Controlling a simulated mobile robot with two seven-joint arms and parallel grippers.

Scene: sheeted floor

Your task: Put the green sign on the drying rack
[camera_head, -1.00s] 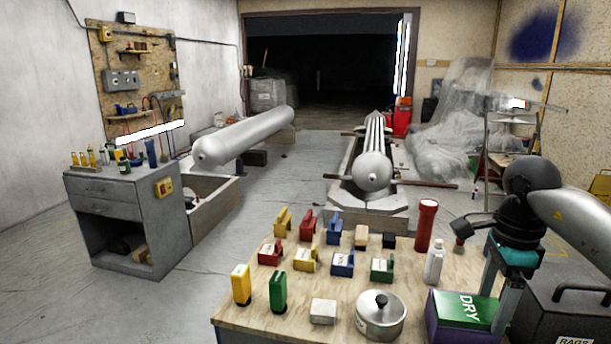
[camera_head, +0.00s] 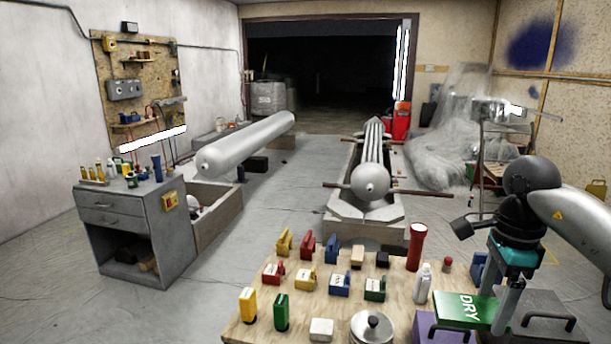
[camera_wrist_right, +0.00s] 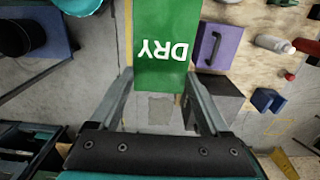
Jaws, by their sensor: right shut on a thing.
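The green sign (camera_head: 467,308) with white DRY lettering is a flat panel held in my right gripper (camera_head: 506,315), which is shut on its edge. The wrist view shows the sign (camera_wrist_right: 166,47) between the two fingers (camera_wrist_right: 165,85), apart from the table items below. In the head view it overlaps a purple box (camera_head: 432,328) at the table's right end. A light frame with a shelf (camera_head: 508,128) stands at the back right by the plastic sheeting; I cannot tell whether it is the drying rack. My left gripper is not in view.
The wooden table (camera_head: 300,325) holds coloured blocks, a pot (camera_head: 371,328), a red torch (camera_head: 416,247) and a white bottle (camera_head: 423,284). A grey box (camera_head: 545,325) sits at the right. A grey cabinet (camera_head: 125,230) stands left. Open floor (camera_head: 275,205) lies between the long cylinder stands.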

